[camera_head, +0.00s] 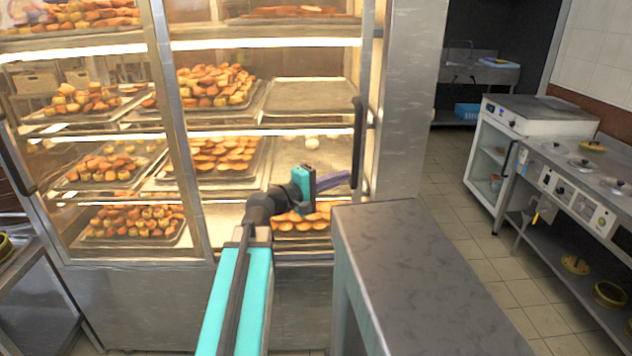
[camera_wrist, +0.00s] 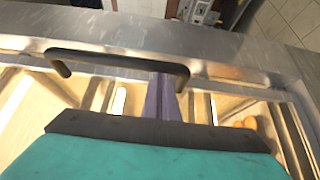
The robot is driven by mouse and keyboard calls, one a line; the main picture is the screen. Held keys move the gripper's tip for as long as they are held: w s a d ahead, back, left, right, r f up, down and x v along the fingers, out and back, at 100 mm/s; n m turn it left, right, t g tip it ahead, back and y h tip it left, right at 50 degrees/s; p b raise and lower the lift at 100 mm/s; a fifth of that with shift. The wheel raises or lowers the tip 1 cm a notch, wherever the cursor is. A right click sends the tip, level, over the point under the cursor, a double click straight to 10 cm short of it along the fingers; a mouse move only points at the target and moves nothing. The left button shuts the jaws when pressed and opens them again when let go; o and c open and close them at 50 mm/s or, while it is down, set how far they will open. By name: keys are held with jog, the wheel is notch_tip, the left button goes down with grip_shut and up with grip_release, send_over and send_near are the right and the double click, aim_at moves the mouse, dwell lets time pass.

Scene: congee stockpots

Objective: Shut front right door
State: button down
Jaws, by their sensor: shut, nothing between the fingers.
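The front right door (camera_head: 290,128) is a glass door in a metal frame on a lit display cabinet. I cannot tell for sure whether it is flush or slightly ajar. Its dark bar handle (camera_head: 359,150) stands upright along the right edge. In the wrist view the handle (camera_wrist: 110,57) runs across the upper part. My gripper (camera_head: 345,180), with purple fingers, is shut and empty at the handle's lower end. In the wrist view the fingers (camera_wrist: 163,92) overlap the handle's right end; I cannot tell whether they touch it.
A grey counter (camera_head: 415,270) stands close to the right of my arm. The left glass door (camera_head: 95,140) has its own dark handle (camera_head: 15,155). Trays of pastries (camera_head: 215,88) fill the cabinet shelves. A tiled aisle (camera_head: 455,195) is clear, with cooking units (camera_head: 570,165) beyond.

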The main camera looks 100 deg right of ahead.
jog(key=s, duration=0.3)
jog(key=shift+s+a, duration=0.2)
jog(key=shift+s+a+r, duration=0.1)
jog(key=shift+s, duration=0.15)
jog(key=shift+s, duration=0.1)
jog(key=shift+r, duration=0.1)
jog(key=b, duration=0.4)
send_near(355, 175)
jog(key=w+d, duration=0.2)
jog(key=w, duration=0.1)
jog(key=shift+w+f+b, duration=0.4)
jog(key=shift+w+b, duration=0.05)
jog(key=shift+b, duration=0.6)
jog(key=shift+w+a+b, duration=0.3)
jog(key=shift+w+b, duration=0.1)
jog(key=shift+b, duration=0.75)
